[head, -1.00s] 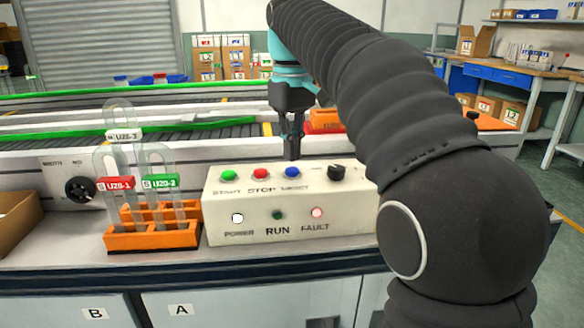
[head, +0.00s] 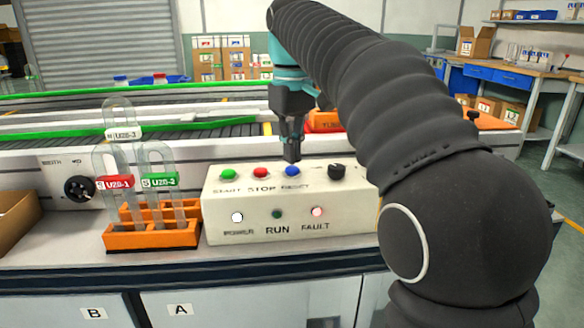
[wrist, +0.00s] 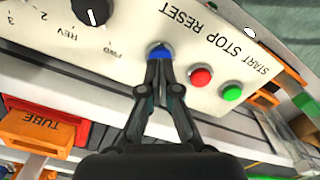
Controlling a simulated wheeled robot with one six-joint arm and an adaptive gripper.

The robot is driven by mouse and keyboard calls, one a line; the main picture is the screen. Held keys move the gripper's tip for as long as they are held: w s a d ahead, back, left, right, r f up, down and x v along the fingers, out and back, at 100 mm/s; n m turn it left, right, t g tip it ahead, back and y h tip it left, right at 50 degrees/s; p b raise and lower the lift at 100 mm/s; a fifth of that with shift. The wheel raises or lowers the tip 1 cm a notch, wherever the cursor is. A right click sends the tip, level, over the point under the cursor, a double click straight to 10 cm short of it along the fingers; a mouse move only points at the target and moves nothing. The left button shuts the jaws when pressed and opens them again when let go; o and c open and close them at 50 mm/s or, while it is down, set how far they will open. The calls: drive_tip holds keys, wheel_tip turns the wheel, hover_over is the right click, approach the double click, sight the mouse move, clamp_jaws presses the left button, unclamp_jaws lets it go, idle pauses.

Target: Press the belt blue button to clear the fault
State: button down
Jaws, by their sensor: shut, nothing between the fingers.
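The blue RESET button (head: 292,171) is on top of the cream control box (head: 221,196), right of the red STOP button (head: 261,173) and the green START button (head: 228,174). My gripper (head: 291,158) is shut and empty, pointing down with its tips right at the blue button. In the wrist view the fingertips (wrist: 160,58) meet the near edge of the blue button (wrist: 160,50); whether it is pushed in I cannot tell. The FAULT lamp (head: 317,212) on the box front glows pinkish red. The POWER lamp (head: 237,217) is white, and the RUN lamp (head: 277,214) is dark green.
A black knob (head: 337,171) stands right of the blue button. An orange rack (head: 150,237) with labelled glass tubes stands left of the box. The conveyor (head: 200,134) runs behind. An orange TUBE bin (wrist: 37,133) shows in the wrist view.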

sight(292, 168)
drive_tip(key=shift+f+b, duration=0.5)
drive_tip(key=shift+f, duration=0.3)
idle(0.4)
drive_tip(key=shift+r, duration=0.1)
wheel_tip(292, 168, up, 3)
drive_tip(key=p, duration=0.3)
drive_tip(key=shift+r, duration=0.1)
wheel_tip(292, 168, up, 2)
drive_tip(key=shift+r+p, duration=0.1)
drive_tip(key=shift+p, duration=0.7)
drive_tip(key=shift+r, duration=1.2)
